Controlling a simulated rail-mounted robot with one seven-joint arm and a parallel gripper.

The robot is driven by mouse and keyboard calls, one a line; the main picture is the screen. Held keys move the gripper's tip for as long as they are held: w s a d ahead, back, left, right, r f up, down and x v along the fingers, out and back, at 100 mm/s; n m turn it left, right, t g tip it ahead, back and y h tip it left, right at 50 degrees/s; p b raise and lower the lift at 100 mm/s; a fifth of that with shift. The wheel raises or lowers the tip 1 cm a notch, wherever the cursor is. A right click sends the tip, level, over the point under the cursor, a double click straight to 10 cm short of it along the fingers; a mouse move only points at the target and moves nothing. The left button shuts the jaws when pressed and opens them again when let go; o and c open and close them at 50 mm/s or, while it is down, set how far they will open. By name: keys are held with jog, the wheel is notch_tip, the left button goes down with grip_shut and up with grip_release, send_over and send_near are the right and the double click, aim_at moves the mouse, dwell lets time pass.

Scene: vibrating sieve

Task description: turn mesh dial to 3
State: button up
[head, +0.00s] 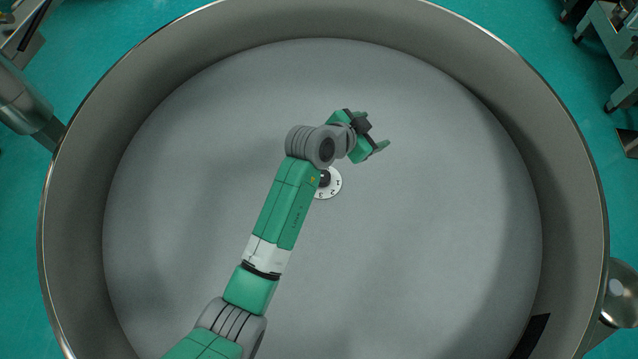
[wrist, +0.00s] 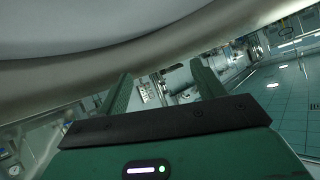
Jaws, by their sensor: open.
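The mesh dial (head: 332,188) is a small white disc with dark markings at the middle of the large round sieve (head: 420,220). My arm covers part of the dial in the head view, and its setting is too small to read with certainty. My gripper (head: 378,130) is above and to the right of the dial in the head view, apart from it. Its green fingers are spread and nothing is between them. In the wrist view the gripper (wrist: 160,90) shows both fingers apart, and the dial is not seen there.
The sieve has a tall grey metal rim (head: 572,200) all around. The grey surface around the dial is clear. A metal pipe-like part (head: 25,105) meets the rim at the left, and a rounded metal part (head: 618,290) stands at the right. Teal floor lies outside.

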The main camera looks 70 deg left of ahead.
aim_at(323, 176)
jog(key=s+a+f+g+b, duration=0.1)
jog(key=s+f, duration=0.3)
jog(key=f, duration=0.3)
jog(key=s+a+f+n+b, duration=0.1)
jog(key=s+a+f, duration=0.1)
jog(key=s+f, duration=0.3)
jog(key=s+a+f+g+h+b, duration=0.1)
jog(key=s+a+f, duration=0.1)
jog(key=s+f, duration=0.3)
jog(key=shift+a+f+n+g, duration=0.15)
jog(key=shift+f+n, duration=0.05)
jog(key=shift+f, duration=0.95)
jog(key=shift+a+f+n+g, duration=0.1)
jog(key=shift+f+n+g, duration=0.1)
jog(key=shift+f, duration=0.95)
jog(key=b+x, duration=0.3)
jog(key=x, duration=0.4)
jog(key=shift+w+f, duration=0.2)
jog(key=shift+w, duration=0.2)
jog(key=c, duration=1)
